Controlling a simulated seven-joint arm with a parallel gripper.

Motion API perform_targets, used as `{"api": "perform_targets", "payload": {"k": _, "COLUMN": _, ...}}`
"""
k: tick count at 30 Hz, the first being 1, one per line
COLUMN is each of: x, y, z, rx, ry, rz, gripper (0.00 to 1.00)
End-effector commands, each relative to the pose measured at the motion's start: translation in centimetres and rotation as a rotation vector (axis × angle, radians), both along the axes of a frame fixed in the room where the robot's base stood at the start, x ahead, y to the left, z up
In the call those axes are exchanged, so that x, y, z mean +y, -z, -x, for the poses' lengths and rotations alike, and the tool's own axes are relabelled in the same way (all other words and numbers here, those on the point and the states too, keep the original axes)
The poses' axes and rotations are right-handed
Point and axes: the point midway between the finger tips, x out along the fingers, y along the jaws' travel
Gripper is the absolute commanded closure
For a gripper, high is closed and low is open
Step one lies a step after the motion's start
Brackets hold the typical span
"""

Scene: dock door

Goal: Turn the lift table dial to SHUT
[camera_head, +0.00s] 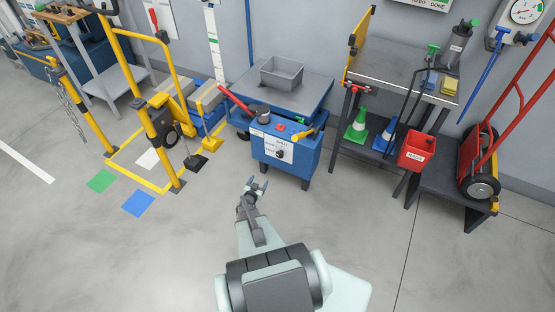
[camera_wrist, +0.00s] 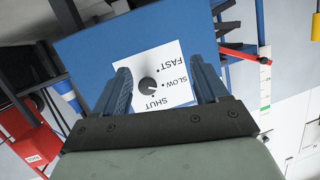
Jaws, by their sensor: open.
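The lift table (camera_head: 318,88) has a blue body with a white dial plate on its front. The dial (camera_head: 280,154) is a small dark round knob. In the wrist view the dial (camera_wrist: 147,85) sits on the white plate (camera_wrist: 180,95), with SHUT, SLOW and FAST printed upside down around it. I cannot tell for sure which mark its pointer faces. My gripper (camera_head: 256,186) is open and empty, in front of the blue body and apart from the dial. In the wrist view the dial shows between my gripper's (camera_wrist: 160,66) fingers, nearer the left one.
A grey bin (camera_head: 282,74) stands on the lift table. A red lever (camera_head: 234,101) and a yellow handle (camera_head: 302,134) are near the dial panel. A yellow frame (camera_head: 150,120) stands at left. The floor in front is clear.

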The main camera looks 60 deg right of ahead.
Motion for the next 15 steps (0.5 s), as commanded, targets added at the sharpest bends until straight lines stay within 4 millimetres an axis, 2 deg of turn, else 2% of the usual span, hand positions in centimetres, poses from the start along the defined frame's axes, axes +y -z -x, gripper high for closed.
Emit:
{"api": "perform_targets", "payload": {"k": 3, "x": -0.7, "y": -2.5, "z": 1.8, "rx": 0.027, "ry": 0.086, "rz": 0.129, "gripper": 0.27}}
{"api": "perform_targets", "payload": {"k": 7, "x": -1.0, "y": -4.5, "z": 3.0, "rx": 0.066, "ry": 0.142, "rz": 0.235, "gripper": 0.27}}
{"api": "perform_targets", "payload": {"k": 11, "x": -1.1, "y": -5.6, "z": 3.6, "rx": 0.103, "ry": 0.167, "rz": 0.289, "gripper": 0.27}}
{"api": "perform_targets", "payload": {"k": 15, "x": -1.8, "y": -5.5, "z": 3.5, "rx": 0.123, "ry": 0.163, "rz": 0.289, "gripper": 0.27}}
